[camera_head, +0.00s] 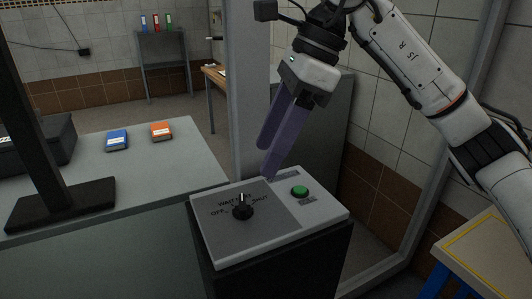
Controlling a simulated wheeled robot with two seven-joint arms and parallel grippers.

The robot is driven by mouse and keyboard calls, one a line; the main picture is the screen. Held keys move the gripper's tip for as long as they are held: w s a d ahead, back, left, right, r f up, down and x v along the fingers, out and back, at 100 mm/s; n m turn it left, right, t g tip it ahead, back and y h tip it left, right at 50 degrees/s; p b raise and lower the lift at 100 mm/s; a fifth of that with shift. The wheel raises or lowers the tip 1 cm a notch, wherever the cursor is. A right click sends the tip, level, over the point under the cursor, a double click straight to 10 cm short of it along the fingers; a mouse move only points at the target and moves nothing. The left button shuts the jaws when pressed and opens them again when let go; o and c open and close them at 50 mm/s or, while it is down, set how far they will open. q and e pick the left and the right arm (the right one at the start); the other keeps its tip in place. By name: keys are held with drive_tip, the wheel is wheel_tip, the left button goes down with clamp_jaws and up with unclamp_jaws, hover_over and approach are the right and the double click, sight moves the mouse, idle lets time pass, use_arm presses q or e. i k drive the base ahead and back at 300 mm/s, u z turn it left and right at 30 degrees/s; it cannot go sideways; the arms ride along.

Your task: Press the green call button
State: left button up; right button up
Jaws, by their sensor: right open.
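The green call button (300,191) sits on the right part of the light grey top of a control box (325,212). A black rotary knob (242,211) with printed labels around it sits on the darker panel to its left. My right gripper (267,161) comes down from the upper right, with long purple fingers parted by a narrow gap. Its fingertips are up and to the left of the button, near the box's back edge, and hold nothing. I cannot tell how far above the surface they are. The button is fully visible. My left gripper is out of view.
A grey table (170,180) at the left holds a blue box (117,141), an orange box (161,131) and a black stand (60,203). A grey post (250,100) rises behind the control box. A blue-framed table (480,250) stands at the lower right.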

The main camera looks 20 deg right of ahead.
sight(300, 191)
drive_tip(key=k, duration=1)
